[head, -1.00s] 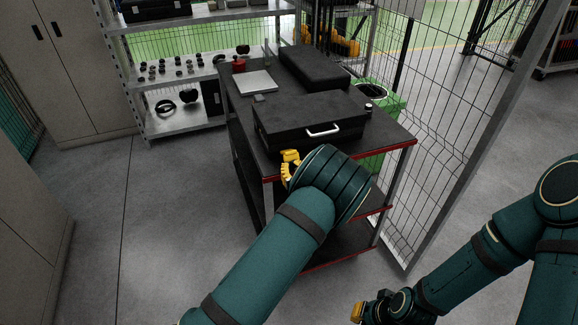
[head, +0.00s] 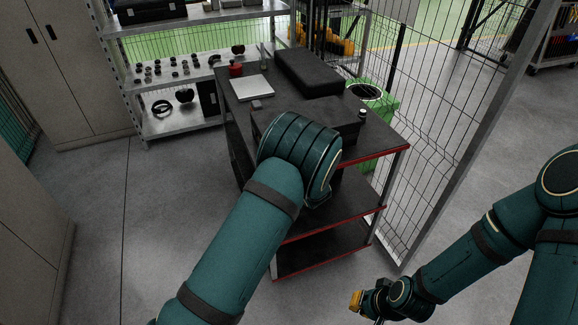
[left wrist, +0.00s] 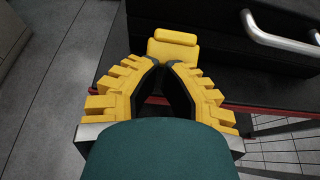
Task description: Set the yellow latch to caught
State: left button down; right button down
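The yellow latch (left wrist: 172,50) is in the left wrist view, at the front of the black case (left wrist: 235,65), left of its silver handle (left wrist: 275,40). It shows as a wide plate with a narrower bar above; I cannot tell if it is caught. My left gripper (left wrist: 160,66) has its yellow toothed fingers drawn together at the tips, just in front of the latch's lower edge; contact is unclear. In the head view my left arm hides the latch, handle and left gripper, and part of the case (head: 342,117). My right gripper (head: 356,300) hangs low, away from the cart.
The case stands on a dark cart (head: 385,145) with red edges. Behind it are a second black case (head: 308,72), a pale flat plate (head: 253,88) and a red cup (head: 236,71). A mesh fence (head: 440,130) and green bin (head: 385,103) stand right. Floor at left is clear.

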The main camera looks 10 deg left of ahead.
pick_arm(q)
jog(key=shift+w+a+r+g+h+p, duration=0.15)
jog(key=shift+r+g+h+p, duration=0.15)
jog(key=shift+r+g+p, duration=0.1)
jog(key=shift+w+a+r+g+h+p, duration=0.1)
jog(key=shift+w+r+g+h+p, duration=0.05)
jog(key=shift+r+g+h+p, duration=0.2)
dwell(0.4)
jog(key=shift+w+r, duration=0.15)
dwell(0.5)
jog(key=shift+r, duration=0.15)
jog(key=shift+r+p, duration=0.45)
jog(key=shift+r, duration=0.2)
